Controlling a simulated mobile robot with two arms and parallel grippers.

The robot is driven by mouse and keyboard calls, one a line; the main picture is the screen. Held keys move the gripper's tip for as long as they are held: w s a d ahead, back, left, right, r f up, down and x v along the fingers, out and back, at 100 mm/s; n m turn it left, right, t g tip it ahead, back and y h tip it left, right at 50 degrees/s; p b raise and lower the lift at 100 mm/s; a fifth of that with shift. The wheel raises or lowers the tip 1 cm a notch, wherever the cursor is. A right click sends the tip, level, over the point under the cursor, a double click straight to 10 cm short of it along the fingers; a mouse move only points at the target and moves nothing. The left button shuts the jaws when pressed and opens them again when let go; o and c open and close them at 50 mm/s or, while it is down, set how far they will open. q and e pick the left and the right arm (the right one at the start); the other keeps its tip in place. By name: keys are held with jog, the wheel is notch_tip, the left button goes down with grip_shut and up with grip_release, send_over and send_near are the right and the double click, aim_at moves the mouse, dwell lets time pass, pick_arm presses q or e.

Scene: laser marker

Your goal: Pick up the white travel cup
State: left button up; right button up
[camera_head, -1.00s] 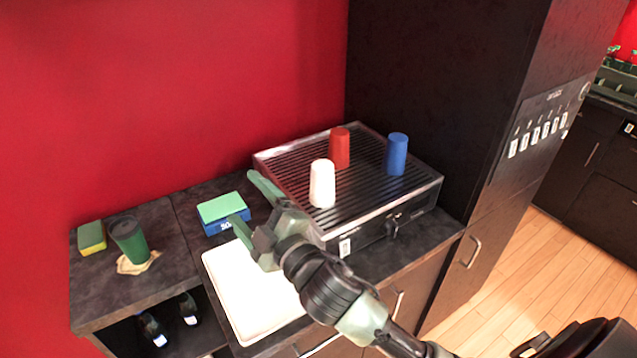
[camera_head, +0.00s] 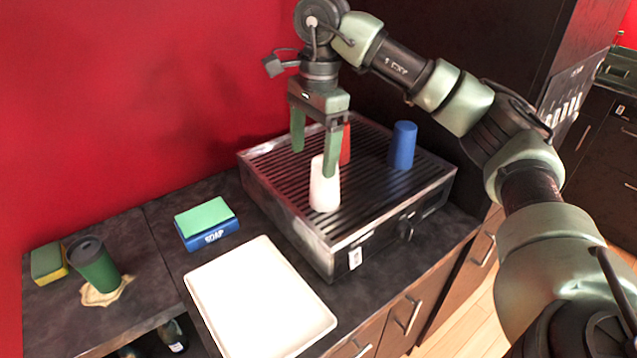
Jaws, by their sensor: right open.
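The white travel cup (camera_head: 323,190) stands upright on the ribbed metal top of the laser marker (camera_head: 282,190), near its front left. My right gripper (camera_head: 315,164) points straight down with its green fingers apart and empty. One finger overlaps the top of the white cup in the picture; the other hangs to the left and farther back. I cannot tell whether the finger touches the cup. A red cup (camera_head: 346,143) stands behind, partly hidden by the gripper. A blue cup (camera_head: 402,146) stands to the right. My left gripper is out of view.
A white tray (camera_head: 262,305) lies on the dark counter in front of the machine. A blue soap box with a green sponge (camera_head: 205,222) is left of it. A green lidded cup (camera_head: 95,266) on a stained cloth and another sponge (camera_head: 47,263) are far left.

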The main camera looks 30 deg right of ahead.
aim_at(325, 183)
jog(key=shift+s+d+r+h, duration=0.1)
jog(key=shift+d+r+h, duration=0.1)
jog(key=shift+d, duration=0.3)
jog(key=shift+s+d+r+h, duration=0.1)
jog(key=shift+d+r, duration=0.05)
jog(key=shift+d, duration=0.35)
jog(key=shift+s+d+f, duration=0.1)
jog(key=shift+d+f, duration=0.1)
jog(key=shift+d, duration=0.05)
jog(key=shift+f, duration=0.9)
notch_tip(325, 183, down, 4)
jog(key=shift+a+f+p, duration=0.1)
jog(key=shift+f+p, duration=0.05)
jog(key=shift+p, duration=0.55)
jog(key=shift+f, duration=0.45)
jog(key=c, duration=1.6)
jog(key=shift+r, duration=0.1)
